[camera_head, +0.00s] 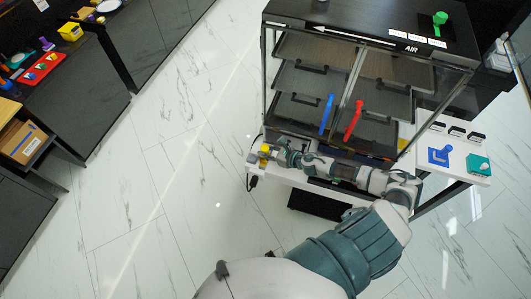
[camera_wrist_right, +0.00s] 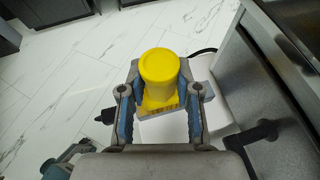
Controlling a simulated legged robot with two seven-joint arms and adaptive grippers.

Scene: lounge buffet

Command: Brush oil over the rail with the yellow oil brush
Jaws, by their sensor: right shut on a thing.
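The yellow oil brush (camera_wrist_right: 160,68) stands between the fingers of my right gripper (camera_wrist_right: 160,112) in the wrist view. Its round end faces the camera, and a flat, wider part with a brownish edge lies below it. My right gripper is shut on it. In the head view the brush (camera_head: 265,149) shows small and yellow beside my right gripper (camera_head: 267,158), at the left end of a white ledge (camera_head: 285,177) below the black cabinet. I cannot tell which part is the rail. My left gripper is not in view.
A white side table (camera_head: 462,160) at the right holds a blue item and a teal box. The marble floor (camera_head: 170,190) at the left is clear.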

